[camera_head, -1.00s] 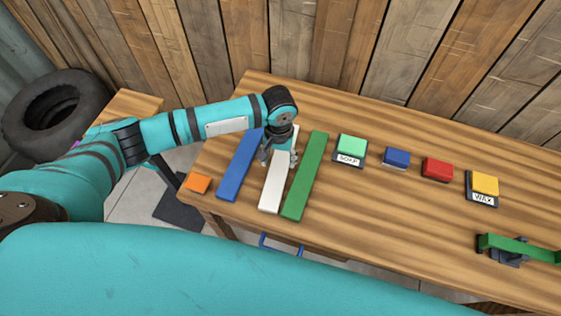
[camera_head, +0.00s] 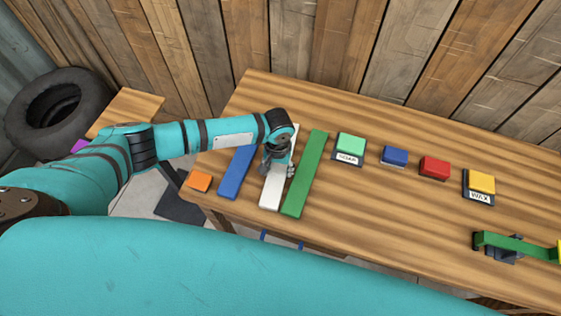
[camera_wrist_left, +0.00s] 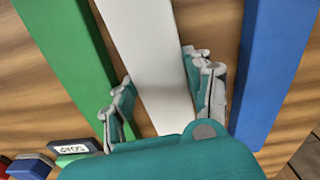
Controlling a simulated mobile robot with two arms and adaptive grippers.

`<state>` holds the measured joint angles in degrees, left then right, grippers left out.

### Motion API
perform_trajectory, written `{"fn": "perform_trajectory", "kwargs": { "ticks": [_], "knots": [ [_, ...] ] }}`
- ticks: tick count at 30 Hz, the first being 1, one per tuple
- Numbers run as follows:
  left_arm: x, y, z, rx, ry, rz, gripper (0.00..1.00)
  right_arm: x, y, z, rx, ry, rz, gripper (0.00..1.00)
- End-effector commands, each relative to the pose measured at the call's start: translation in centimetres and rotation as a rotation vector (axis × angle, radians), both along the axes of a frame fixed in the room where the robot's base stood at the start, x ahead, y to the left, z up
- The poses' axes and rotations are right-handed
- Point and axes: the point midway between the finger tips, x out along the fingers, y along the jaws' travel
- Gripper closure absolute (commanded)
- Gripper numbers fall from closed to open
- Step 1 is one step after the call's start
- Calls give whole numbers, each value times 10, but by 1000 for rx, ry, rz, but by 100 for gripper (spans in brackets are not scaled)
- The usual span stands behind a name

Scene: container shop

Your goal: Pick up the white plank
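The white plank (camera_head: 273,191) lies on the wooden table between a blue plank and a green plank. In the head view my left gripper (camera_head: 277,165) is over the middle of the white plank and hides part of it. In the left wrist view the white plank (camera_wrist_left: 147,45) runs between the two spread fingers of my left gripper (camera_wrist_left: 163,95), one finger on each side. The fingers are open, with a gap to the plank visible on at least one side. Whether they touch the table is unclear. My right gripper is not in view.
The green plank (camera_head: 305,175) lies close on the right and the blue plank (camera_head: 237,172) on the left. An orange block (camera_head: 199,181) is at the table's left edge. Soap (camera_head: 349,147), blue (camera_head: 394,156), red (camera_head: 434,167) and wax (camera_head: 481,183) blocks stand to the right.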

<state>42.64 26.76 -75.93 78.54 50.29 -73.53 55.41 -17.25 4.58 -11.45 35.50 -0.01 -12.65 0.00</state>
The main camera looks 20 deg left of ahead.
Motion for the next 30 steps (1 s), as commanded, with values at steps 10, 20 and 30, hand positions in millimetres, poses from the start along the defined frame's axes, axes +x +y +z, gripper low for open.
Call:
{"fn": "perform_trajectory", "kwargs": {
  "ticks": [10,20,30],
  "knots": [
    [1,0,1,-1,-1,1,88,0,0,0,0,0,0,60],
    [1,0,17,-3,-3,1,88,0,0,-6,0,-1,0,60],
    [-51,-6,38,-3,2,-4,88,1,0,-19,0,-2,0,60]
  ]
}}
